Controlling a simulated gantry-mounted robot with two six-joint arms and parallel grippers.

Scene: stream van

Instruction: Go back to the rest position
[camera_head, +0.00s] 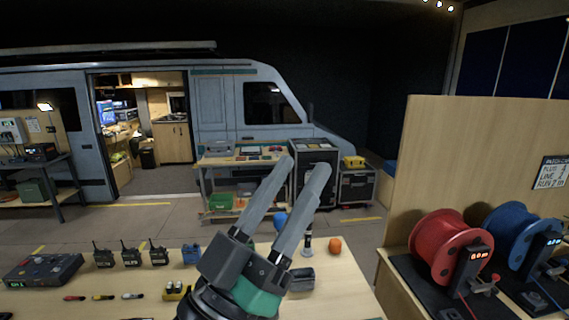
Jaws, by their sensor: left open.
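My left gripper (300,180) shows large in the middle of the view, above the wooden table (345,285). Its two long grey fingers point up and to the right and are apart, with nothing seen between them. Its dark body with a green band hides part of the table. My right gripper is not in view.
Red (450,247) and blue (521,235) cable reels stand right, before a wooden panel (470,150).

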